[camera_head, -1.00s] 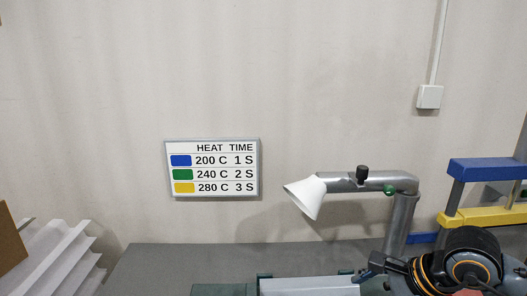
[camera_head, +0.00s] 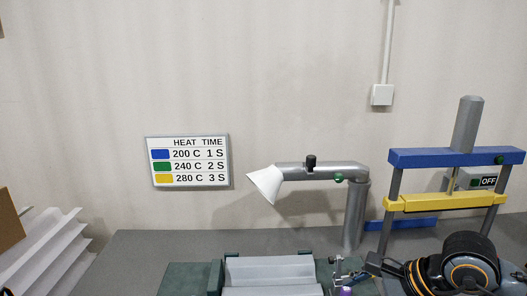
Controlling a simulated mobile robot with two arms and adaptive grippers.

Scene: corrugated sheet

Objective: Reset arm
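My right arm comes in at the lower right, with a black rounded joint and orange rings. My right gripper (camera_head: 342,275) is at its left end, near the right side of a green fixture (camera_head: 190,279) that holds a pale grey sheet (camera_head: 270,270). Its fingers are small and partly cut off by the lower edge, so I cannot tell whether they are open or shut. A small purple thing (camera_head: 345,291) shows just below the gripper; I cannot tell if they touch.
A grey lamp-like arm with a white cone (camera_head: 265,184) stands behind the fixture. A press with a blue beam (camera_head: 450,157) and yellow bar (camera_head: 445,203) stands at right, by an OFF box (camera_head: 480,180). A heat-time sign (camera_head: 188,161) hangs on the wall. White corrugated sheets (camera_head: 40,250) are at left.

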